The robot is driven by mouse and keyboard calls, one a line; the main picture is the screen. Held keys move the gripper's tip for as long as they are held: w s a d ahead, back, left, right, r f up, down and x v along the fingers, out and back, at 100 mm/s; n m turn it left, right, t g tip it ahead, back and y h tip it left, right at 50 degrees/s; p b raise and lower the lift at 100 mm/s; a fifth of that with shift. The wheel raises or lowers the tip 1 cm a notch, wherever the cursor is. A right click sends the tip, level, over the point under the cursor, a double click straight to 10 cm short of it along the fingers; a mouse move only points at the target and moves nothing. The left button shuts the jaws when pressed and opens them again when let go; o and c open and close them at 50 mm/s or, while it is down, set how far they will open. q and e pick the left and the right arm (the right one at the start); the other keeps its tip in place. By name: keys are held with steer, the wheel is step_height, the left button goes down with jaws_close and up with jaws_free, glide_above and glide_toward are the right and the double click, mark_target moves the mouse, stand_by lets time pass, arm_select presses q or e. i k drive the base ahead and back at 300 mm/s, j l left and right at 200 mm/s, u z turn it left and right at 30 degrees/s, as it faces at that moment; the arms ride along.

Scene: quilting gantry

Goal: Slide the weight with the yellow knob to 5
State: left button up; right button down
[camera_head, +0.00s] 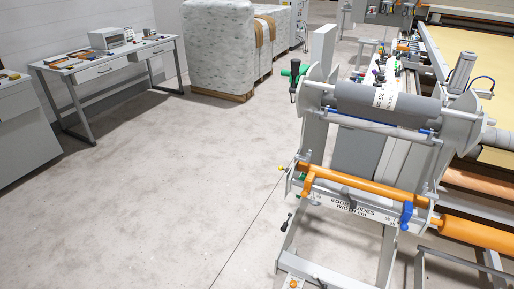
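A small yellow knob (280,168) sticks out at the left side of the gantry frame, near the left end of an orange bar (365,184). I cannot tell whether it belongs to a sliding weight. A scale plate (350,207) below the bar reads "EDGE GUIDES WIDTH CM"; its numbers are too small to read. An orange handle (308,184) sits at the bar's left, and a blue clamp (407,213) at its right. Neither of my grippers is in view.
A grey roller (365,103) spans the gantry's top, with a green knob (300,70) and a black handle (293,92) at its left. A workbench (110,62) and wrapped mattresses (220,45) stand behind. The floor (180,170) left of the gantry is clear.

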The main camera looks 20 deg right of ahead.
mark_target(281, 168)
steer(key=j+z, duration=0.15)
steer(key=z, duration=0.25)
steer(key=j+z, duration=0.15)
steer(key=z, duration=0.2)
steer(key=j+z, duration=0.2)
steer(key=z, duration=0.2)
steer(key=j+z, duration=0.25)
steer(key=j, duration=0.6)
steer(key=j+z, duration=0.25)
steer(key=j, duration=0.65)
steer(key=i, duration=0.7)
